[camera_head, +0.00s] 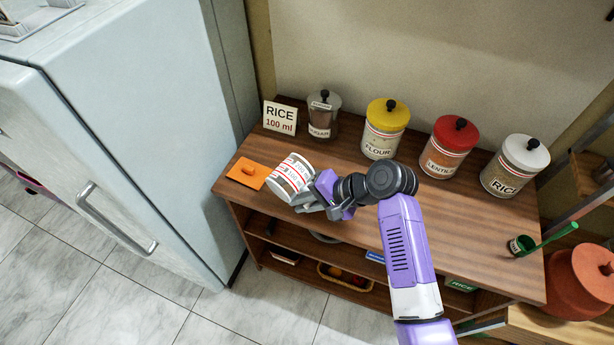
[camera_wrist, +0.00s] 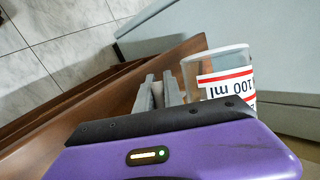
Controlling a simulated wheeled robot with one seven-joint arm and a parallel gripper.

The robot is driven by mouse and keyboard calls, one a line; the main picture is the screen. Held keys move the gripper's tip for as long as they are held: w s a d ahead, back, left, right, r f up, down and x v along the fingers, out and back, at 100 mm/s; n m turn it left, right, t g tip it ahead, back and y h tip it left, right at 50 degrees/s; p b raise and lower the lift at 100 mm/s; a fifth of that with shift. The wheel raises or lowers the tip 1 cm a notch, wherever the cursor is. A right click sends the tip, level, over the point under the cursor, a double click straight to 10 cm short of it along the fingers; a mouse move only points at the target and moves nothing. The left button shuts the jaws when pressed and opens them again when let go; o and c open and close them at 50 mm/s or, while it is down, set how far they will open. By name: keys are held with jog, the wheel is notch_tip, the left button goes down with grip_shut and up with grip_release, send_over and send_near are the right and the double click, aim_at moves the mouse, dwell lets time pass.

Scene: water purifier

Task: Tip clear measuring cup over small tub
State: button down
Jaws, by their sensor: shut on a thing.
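The clear measuring cup (camera_head: 289,176) has a white label with red stripes and volume marks. It is tilted, at the left end of the wooden counter, beside a flat orange lid (camera_head: 247,172). My gripper (camera_head: 309,198) is shut on the cup from its lower right side. In the wrist view the cup (camera_wrist: 222,82) shows "100 ml" upside down, beside the grey fingers (camera_wrist: 160,94). I cannot make out its contents. I cannot pick out the small tub for certain; the cup and gripper hide part of the counter.
A "RICE 100 ml" card (camera_head: 281,117) stands behind the cup. A clear jar (camera_head: 323,113), flour jar (camera_head: 382,130), lentil jar (camera_head: 449,148) and rice jar (camera_head: 513,168) line the back. A green scoop (camera_head: 522,245) lies right. The fridge (camera_head: 130,140) stands close left.

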jog(key=shift+f+g, duration=0.15)
jog(key=shift+g, duration=0.15)
dwell(0.5)
jog(key=shift+a, duration=0.1)
